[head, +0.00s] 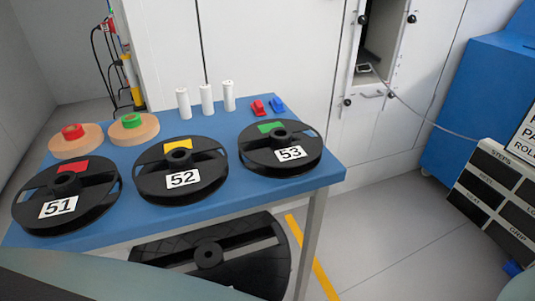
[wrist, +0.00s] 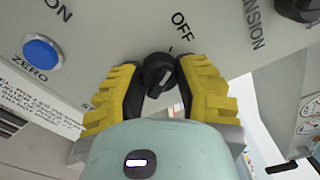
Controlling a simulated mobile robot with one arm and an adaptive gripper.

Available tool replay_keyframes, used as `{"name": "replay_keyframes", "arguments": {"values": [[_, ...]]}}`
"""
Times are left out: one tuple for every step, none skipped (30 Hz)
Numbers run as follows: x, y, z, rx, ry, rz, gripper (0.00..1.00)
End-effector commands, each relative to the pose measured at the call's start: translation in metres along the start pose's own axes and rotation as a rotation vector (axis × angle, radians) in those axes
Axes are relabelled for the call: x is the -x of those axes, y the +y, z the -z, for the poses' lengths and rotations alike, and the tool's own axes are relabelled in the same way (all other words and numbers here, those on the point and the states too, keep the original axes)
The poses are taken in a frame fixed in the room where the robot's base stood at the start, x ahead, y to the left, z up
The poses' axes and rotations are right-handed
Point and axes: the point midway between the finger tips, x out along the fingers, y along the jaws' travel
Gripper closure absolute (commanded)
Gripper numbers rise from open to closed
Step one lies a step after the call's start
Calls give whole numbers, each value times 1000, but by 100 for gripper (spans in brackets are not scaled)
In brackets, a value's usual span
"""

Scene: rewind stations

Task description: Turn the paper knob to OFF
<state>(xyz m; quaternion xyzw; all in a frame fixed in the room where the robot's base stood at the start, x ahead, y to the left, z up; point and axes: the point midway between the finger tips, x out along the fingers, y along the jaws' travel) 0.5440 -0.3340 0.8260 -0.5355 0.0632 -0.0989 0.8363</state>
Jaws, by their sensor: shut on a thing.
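In the wrist view a black knob (wrist: 158,72) with a white pointer mark sits on a pale panel, just below the printed word OFF (wrist: 182,27). A short tick mark shows between the word and the knob. The pointer mark looks slanted; I cannot tell exactly where it points. My gripper (wrist: 160,88), with yellow ribbed fingers and black pads, is shut on this knob, one finger on each side. No label naming the knob as paper is readable. The head view does not show my gripper or the knob.
A blue ZERO button (wrist: 42,52) is left of the knob, and another black knob (wrist: 298,8) is at upper right. In the head view a blue table (head: 222,200) holds reels 51, 52 and 53, white cylinders and clips.

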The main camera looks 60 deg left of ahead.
Motion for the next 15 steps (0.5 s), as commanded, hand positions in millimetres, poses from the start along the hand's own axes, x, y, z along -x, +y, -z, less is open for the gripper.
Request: {"name": "replay_keyframes", "arguments": {"values": [[0, 3, 1, -2, 3, -8, 100], [0, 3, 1, -2, 3, -8, 64], [0, 3, 1, -3, 3, -8, 60], [0, 3, 1, -3, 3, -8, 57], [0, 3, 1, -3, 3, -7, 54], [0, 2, 1, -2, 2, -6, 50], [0, 2, 1, -3, 2, -5, 46], [0, 2, 1, -2, 2, -5, 43], [0, 2, 1, -2, 2, -4, 39], [0, 2, 1, -2, 2, -4, 36], [0, 2, 1, -2, 2, -3, 34], [0, 1, 1, -2, 2, -3, 34], [0, 1, 1, -2, 2, -3, 34], [0, 1, 1, -2, 2, -2, 34], [0, 1, 1, -2, 1, -2, 34]]}}
